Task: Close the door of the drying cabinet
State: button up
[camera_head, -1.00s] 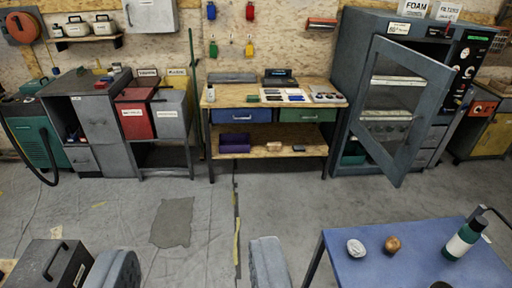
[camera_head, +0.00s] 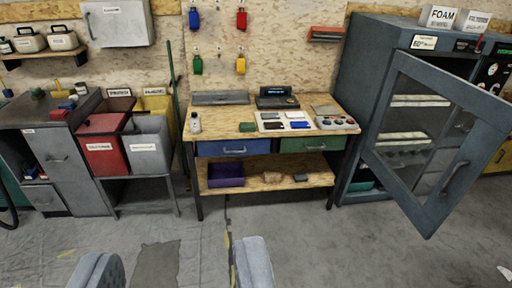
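The drying cabinet (camera_head: 365,85) stands at the right against the back wall, dark grey-blue, with racks behind its front. Its door (camera_head: 408,195) has a wide frame around a see-through pane and stands open, swung out toward me and to the right. A bar handle (camera_head: 454,178) sits on the door's right side. The two fingers of my gripper (camera_head: 172,272) show at the bottom edge, wide apart with nothing between them. My gripper is open, well short of the door and to its left.
A wooden workbench (camera_head: 345,125) with blue and green drawers stands left of the cabinet. Grey cabinets and red and grey bins (camera_head: 103,155) stand at the left. The floor (camera_head: 320,245) before the bench and door is clear. Boxes labelled FOAM (camera_head: 440,17) and FILTERS sit on the cabinet.

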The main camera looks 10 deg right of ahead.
aim_at(494, 125)
jog(key=i, duration=2.6)
jog(key=z, duration=2.65)
jog(key=i, duration=0.35)
jog(key=u, duration=0.6)
